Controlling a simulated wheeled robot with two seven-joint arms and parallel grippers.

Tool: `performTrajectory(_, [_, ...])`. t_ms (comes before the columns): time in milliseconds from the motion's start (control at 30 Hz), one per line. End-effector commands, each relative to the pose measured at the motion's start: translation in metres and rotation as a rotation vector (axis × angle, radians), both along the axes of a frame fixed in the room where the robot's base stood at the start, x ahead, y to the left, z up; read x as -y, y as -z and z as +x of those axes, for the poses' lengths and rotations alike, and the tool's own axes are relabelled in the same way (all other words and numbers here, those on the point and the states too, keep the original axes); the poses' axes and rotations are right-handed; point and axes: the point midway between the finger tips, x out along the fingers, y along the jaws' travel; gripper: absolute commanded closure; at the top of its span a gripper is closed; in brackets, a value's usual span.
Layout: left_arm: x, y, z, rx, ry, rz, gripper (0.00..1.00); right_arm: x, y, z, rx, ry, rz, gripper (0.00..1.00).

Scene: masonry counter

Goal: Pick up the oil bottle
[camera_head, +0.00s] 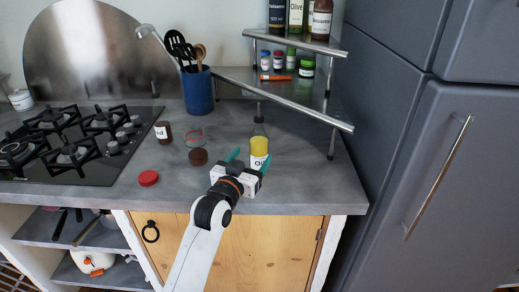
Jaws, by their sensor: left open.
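My left gripper (249,163) has teal fingertips, spread apart. It is just in front of the bottle, with one fingertip to its left and the other over its lower front. I cannot tell whether the fingers touch it. The lower part of the bottle is partly hidden by the gripper. My right gripper is not in view.
A two-tier metal corner shelf (284,101) with bottles and jars overhangs behind the oil bottle. A gas hob (134,151) is further left.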

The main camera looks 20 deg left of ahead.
Motion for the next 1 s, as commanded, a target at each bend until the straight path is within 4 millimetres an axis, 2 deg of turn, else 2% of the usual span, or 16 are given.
performTrajectory(233, [0.002, -0.002, 0.02, 0.001, 0.0, 0.0, 0.26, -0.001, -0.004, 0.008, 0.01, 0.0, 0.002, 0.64])
performTrajectory(500, [0.004, -0.003, 0.057, -0.001, 0.0, -0.001, 0.26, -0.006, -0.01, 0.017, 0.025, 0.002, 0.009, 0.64])
performTrajectory(800, [0.005, -0.002, 0.063, 0.0, 0.0, 0.0, 0.26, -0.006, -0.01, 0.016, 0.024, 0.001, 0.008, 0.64])
performTrajectory(867, [0.005, -0.002, 0.063, 0.0, 0.0, 0.0, 0.34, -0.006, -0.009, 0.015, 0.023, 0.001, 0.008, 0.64])
performTrajectory(1000, [0.005, -0.002, 0.063, 0.0, 0.0, 0.0, 0.57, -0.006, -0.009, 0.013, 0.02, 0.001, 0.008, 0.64])
